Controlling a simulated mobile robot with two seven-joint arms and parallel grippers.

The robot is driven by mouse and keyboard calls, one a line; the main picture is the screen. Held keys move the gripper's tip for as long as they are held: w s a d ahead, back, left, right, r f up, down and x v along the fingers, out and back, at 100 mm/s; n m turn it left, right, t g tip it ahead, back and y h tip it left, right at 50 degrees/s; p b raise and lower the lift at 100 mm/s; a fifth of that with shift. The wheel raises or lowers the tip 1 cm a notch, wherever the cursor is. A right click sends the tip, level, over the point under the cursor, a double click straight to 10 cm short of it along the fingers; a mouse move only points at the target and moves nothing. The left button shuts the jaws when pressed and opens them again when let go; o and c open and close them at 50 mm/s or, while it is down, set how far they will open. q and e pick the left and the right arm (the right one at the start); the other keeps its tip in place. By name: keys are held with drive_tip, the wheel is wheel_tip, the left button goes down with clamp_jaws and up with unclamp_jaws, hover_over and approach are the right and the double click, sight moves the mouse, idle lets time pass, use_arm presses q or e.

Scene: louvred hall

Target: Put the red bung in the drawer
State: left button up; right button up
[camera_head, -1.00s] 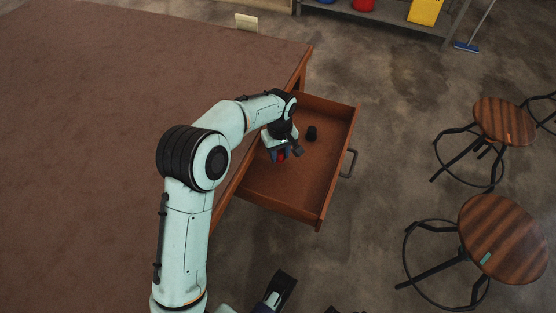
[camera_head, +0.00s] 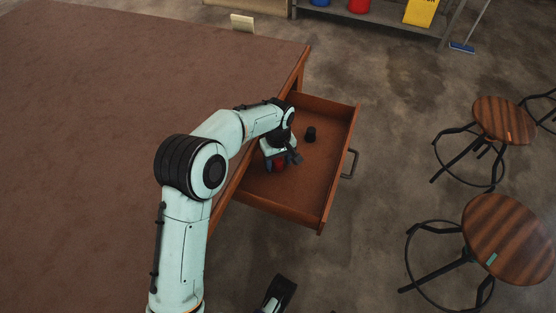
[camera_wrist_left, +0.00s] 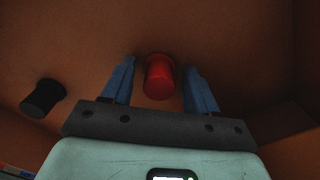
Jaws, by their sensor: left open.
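The red bung (camera_head: 279,166) is inside the open wooden drawer (camera_head: 312,195), near its desk side. My left gripper (camera_head: 283,160) reaches down into the drawer over the bung. In the left wrist view the red bung (camera_wrist_left: 159,80) shows between two blue fingers, with a gap on each side. The gripper is open and does not grip it. The bung appears to rest on the drawer floor.
A black bung-like piece (camera_head: 310,133) stands in the drawer, right of the gripper; it also shows in the left wrist view (camera_wrist_left: 42,98). The brown desk top (camera_head: 110,130) is mostly bare.

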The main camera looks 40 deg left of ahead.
sight(278, 159)
use_arm(q)
wheel_tip(278, 159, up, 4)
drive_tip(key=shift+r+p, duration=0.1)
drive_tip(key=shift+p, duration=0.45)
wheel_tip(278, 159, up, 8)
drive_tip(key=p, duration=0.2)
use_arm(e)
drive_tip(key=shift+g+y, duration=0.3)
drive_tip(key=shift+y, duration=0.1)
drive_tip(key=r, duration=0.1)
drive_tip(key=s+a+r, duration=0.2)
drive_tip(key=r, duration=0.1)
drive_tip(key=shift+s+a+r, duration=0.1)
drive_tip(key=shift+s+a, duration=0.05)
drive_tip(key=shift+s, duration=0.1)
